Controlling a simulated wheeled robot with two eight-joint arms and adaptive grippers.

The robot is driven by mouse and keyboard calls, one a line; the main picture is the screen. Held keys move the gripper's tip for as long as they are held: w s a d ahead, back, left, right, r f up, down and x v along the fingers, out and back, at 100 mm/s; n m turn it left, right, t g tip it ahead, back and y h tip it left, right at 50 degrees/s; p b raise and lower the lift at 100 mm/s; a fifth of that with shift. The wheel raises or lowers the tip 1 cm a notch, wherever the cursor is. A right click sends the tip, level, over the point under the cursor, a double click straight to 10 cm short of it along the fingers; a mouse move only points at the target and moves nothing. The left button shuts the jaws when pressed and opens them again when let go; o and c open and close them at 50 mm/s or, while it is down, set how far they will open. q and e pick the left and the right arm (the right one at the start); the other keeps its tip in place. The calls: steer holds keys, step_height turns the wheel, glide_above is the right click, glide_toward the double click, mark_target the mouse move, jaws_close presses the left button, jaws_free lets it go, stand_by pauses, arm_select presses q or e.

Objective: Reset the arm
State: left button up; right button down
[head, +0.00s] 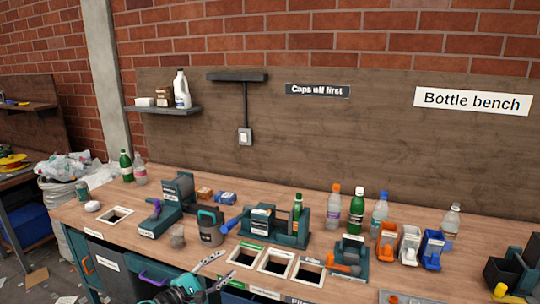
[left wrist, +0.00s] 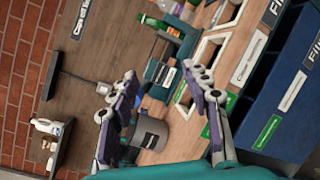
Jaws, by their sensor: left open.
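My left gripper (head: 214,272) is low in the head view, in front of the bench's near edge and the square openings. Its two fingers stand apart with nothing between them. In the left wrist view both fingers of the left gripper (left wrist: 160,78) show spread wide, with a grey bucket (left wrist: 150,133) and the bench top seen beyond them. The gripper holds nothing. I do not make out my right gripper in either view.
The wooden bench (head: 115,195) carries a teal press (head: 170,205), a grey bucket (head: 210,228), a teal holder with a green bottle (head: 297,207), and several bottles behind. Square openings (head: 277,262) line the front. Small orange, white and blue bins (head: 410,244) stand at right.

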arm_select(q)
steer(key=s+d+m+g+y, duration=0.2)
steer(key=s+m, duration=0.3)
steer(key=s, duration=0.2)
steer(key=s+d+m+g+y, duration=0.2)
steer(key=s+m+g+y, duration=0.15)
steer(key=s, duration=0.35)
steer(key=s+a+f+m+y, duration=0.2)
steer(key=s+a+m, duration=0.1)
steer(key=s, duration=0.5)
steer(key=s+a+f+m+y, duration=0.2)
steer(key=s+a+m+y, duration=0.1)
steer(key=s+m, duration=0.3)
steer(key=shift+s+a+f+g, duration=0.15)
steer(key=shift+s+a+g, duration=0.4)
steer(key=shift+s, duration=0.5)
steer(key=shift+a+m+y, duration=0.1)
steer(key=shift+m+y, duration=0.15)
